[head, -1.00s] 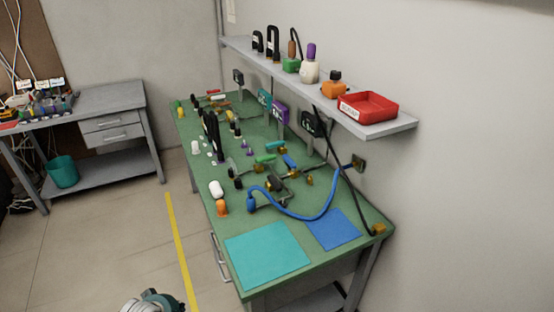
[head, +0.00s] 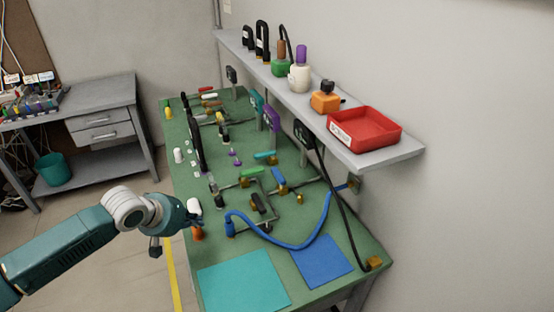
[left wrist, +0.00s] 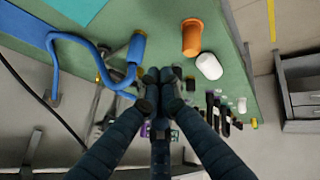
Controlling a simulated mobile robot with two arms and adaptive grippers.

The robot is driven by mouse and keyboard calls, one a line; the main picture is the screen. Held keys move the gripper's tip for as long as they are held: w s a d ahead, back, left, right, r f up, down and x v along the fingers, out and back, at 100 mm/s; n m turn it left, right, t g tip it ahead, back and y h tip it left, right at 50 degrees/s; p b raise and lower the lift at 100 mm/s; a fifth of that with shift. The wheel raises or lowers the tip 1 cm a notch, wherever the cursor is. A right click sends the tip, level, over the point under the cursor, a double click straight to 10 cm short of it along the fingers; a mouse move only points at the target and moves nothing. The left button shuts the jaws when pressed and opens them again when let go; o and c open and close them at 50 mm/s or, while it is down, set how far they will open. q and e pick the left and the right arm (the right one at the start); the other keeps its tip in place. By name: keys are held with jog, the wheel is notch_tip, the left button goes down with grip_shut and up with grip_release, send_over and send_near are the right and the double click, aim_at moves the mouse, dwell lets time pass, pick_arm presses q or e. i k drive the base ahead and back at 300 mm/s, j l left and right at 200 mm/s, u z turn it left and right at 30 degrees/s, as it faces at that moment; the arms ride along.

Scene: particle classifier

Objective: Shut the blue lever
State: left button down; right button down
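The blue lever (head: 279,175) is a small blue handle on the pipework on the green bench (head: 221,259). It sits right of the green lever (head: 251,173) and below the teal lever (head: 265,155). I cannot tell whether it lies along or across its pipe. My left gripper (head: 199,219) is at the bench's left edge, beside the white and orange pieces, well left of the blue lever and apart from it. In the left wrist view its fingertips (left wrist: 160,75) come together with nothing seen between them. The blue lever is not clear in that view. My right gripper is not in view.
A white capped piece (head: 194,205) and an orange cylinder (head: 197,233) stand by my left gripper. A blue hose (head: 290,246) loops across the bench front. A shelf (head: 392,153) with a red tray (head: 365,128) overhangs the right side. Tall black handles (head: 197,142) stand farther back.

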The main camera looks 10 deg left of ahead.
aim_at(276, 173)
jog(key=i+l, duration=0.15)
jog(key=i, duration=0.25)
jog(key=i+l, duration=0.2)
jog(key=i, duration=0.25)
